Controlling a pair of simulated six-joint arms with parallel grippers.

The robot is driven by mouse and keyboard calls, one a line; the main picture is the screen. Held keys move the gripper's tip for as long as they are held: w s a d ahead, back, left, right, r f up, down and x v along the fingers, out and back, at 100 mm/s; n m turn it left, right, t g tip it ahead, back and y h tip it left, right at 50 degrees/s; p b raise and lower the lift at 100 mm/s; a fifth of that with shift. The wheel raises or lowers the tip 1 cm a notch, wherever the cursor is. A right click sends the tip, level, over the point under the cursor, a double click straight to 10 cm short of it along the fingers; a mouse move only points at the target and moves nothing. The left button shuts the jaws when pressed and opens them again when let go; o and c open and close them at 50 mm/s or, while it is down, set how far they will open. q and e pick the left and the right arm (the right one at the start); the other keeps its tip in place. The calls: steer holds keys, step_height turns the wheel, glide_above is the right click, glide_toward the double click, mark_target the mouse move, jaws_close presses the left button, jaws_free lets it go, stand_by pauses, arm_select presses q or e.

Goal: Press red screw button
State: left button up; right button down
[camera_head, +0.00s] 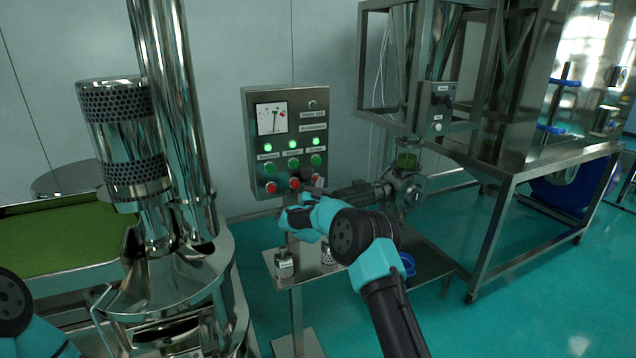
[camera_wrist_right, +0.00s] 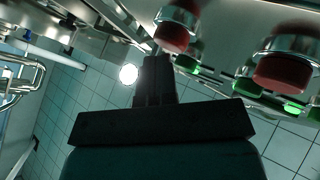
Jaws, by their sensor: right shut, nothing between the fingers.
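The control panel (camera_head: 289,145) shows a row of three red buttons under a row of green ones. The right-hand red button (camera_head: 315,178) is partly behind my right gripper; the other red buttons (camera_head: 295,184) and (camera_head: 271,187) are clear. The labels are too small to read surely. My right gripper (camera_head: 318,188) is shut and empty, its tip close to the right-hand red button. In the right wrist view, the shut fingers (camera_wrist_right: 155,75) point at a red button (camera_wrist_right: 177,28); contact cannot be told. Another red button (camera_wrist_right: 285,62) is to the right. My left gripper is out of view.
A steel sieve machine (camera_head: 165,270) with a green tray (camera_head: 60,240) stands left. A low steel table (camera_head: 430,262) under the panel carries a small jar (camera_head: 284,263) and a motor unit (camera_head: 400,187). A steel frame (camera_head: 540,175) stands right. The floor at front right is clear.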

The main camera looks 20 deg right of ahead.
steer(key=shift+w, duration=0.2)
steer(key=shift+s, duration=0.2)
stand_by(0.4)
steer(key=shift+s, duration=0.75)
steer(key=shift+d, duration=0.1)
steer(key=s, duration=0.5)
steer(key=shift+d, duration=0.2)
